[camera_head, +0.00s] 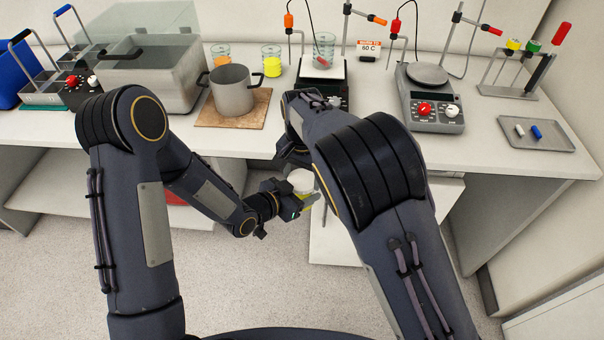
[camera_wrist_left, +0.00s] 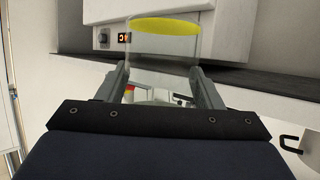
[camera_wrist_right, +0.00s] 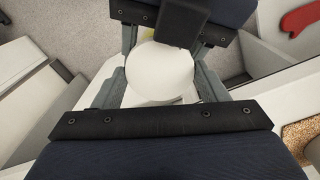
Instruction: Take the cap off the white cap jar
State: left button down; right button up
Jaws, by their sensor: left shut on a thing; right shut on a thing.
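The white cap jar is a clear jar (camera_head: 306,200) with yellow contents, held in front of the bench. Its round white cap (camera_head: 301,179) is on top and fills the middle of the right wrist view (camera_wrist_right: 160,72). My left gripper (camera_head: 294,203) is shut on the jar's side; the left wrist view shows its fingers on both sides of the clear glass (camera_wrist_left: 163,58). My right gripper (camera_wrist_right: 158,80) is shut on the cap from above, one finger on each side. In the head view my right arm hides most of that gripper. Cap and jar appear together.
A pot (camera_head: 232,96) on a wooden board, a large metal bath (camera_head: 150,75) and a hotplate (camera_head: 433,100) stand on the bench (camera_head: 480,150). A tray (camera_head: 560,137) at the right holds a white and a blue piece. The floor below is clear.

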jog(key=n, duration=0.2)
jog(key=shift+n, duration=0.4)
jog(key=shift+r, duration=0.1)
jog(key=shift+r, duration=1.05)
